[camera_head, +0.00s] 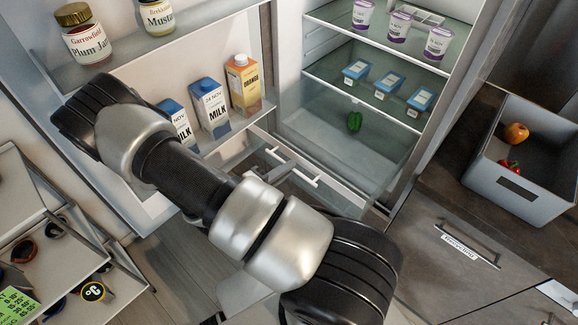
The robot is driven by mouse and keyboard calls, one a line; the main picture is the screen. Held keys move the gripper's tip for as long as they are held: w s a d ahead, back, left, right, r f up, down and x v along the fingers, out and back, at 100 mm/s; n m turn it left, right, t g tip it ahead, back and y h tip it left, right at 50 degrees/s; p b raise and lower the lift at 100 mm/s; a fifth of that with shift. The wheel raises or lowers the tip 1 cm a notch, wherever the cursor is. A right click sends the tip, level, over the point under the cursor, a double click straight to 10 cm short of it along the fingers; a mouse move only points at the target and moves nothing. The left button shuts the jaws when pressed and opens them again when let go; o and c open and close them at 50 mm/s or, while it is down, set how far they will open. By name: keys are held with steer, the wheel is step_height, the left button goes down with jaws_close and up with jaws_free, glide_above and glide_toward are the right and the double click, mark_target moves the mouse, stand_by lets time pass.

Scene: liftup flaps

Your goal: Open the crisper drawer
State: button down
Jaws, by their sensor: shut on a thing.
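The crisper drawer (333,176) is at the bottom of the open fridge, with clear walls and a pale front. A green pepper (354,121) lies inside it. A pale bar handle (306,178) runs along the drawer's front. My gripper (284,168) is at this handle, shut on it near its left part. My arm crosses the picture's middle and hides much of the gripper and the floor below. How far the drawer stands out is hard to tell.
The open fridge door at left holds jars (84,38) and milk and juice cartons (210,105). Yogurt cups (399,27) and blue-lidded tubs (389,84) stand on shelves above the drawer. A grey bin (522,190) is on the right counter. Shelves with small items are lower left.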

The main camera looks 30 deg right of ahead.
steer(key=c, duration=1.9)
jaws_free()
steer(key=shift+o, duration=0.2)
steer(key=shift+a, duration=0.1)
steer(key=v, duration=1.7)
steer(key=shift+a+r, duration=0.1)
steer(key=shift+r, duration=0.05)
